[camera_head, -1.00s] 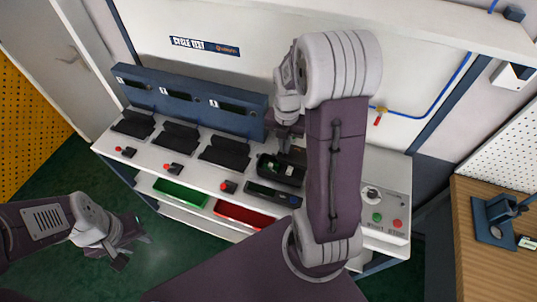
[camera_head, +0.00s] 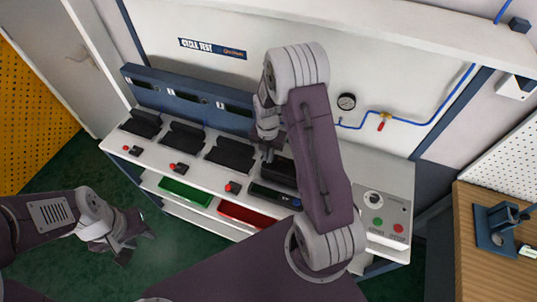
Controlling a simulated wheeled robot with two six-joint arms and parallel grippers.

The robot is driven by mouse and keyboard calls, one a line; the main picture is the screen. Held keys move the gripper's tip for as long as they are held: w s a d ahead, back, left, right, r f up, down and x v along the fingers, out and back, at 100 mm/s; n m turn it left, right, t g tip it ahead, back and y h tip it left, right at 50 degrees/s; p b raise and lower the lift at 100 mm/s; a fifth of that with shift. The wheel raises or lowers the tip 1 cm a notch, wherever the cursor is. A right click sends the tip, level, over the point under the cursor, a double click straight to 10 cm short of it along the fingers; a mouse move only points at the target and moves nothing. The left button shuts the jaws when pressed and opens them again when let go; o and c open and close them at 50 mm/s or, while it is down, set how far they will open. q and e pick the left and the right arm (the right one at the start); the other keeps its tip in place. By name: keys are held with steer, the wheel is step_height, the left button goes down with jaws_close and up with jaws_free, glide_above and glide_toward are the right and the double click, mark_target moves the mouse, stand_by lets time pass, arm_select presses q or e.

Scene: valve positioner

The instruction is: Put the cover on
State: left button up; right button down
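A black valve positioner housing (camera_head: 281,173) stands on the white bench below my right gripper, partly hidden by my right arm. Its top looks dark and closed, with no green interior showing. I cannot make out the cover as a separate part or tell how it sits. My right gripper (camera_head: 268,154) points down at the housing's left back edge. Its fingertips are small and dark, so I cannot tell whether they hold anything. My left gripper (camera_head: 139,246) is open and empty, over the green floor in front of the bench.
Several black stands, including one (camera_head: 231,153), line the bench left of the housing. A dark display unit (camera_head: 274,196) lies in front of it. Green (camera_head: 186,192) and red (camera_head: 241,213) bins sit below. A button panel (camera_head: 388,218) is at right.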

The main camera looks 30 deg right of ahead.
steer(key=shift+f, duration=0.15)
steer(key=c, duration=1.6)
jaws_free()
steer(key=shift+r, duration=0.35)
step_height(320, 180, up, 12)
steer(key=b, duration=0.1)
steer(key=shift+f, duration=0.15)
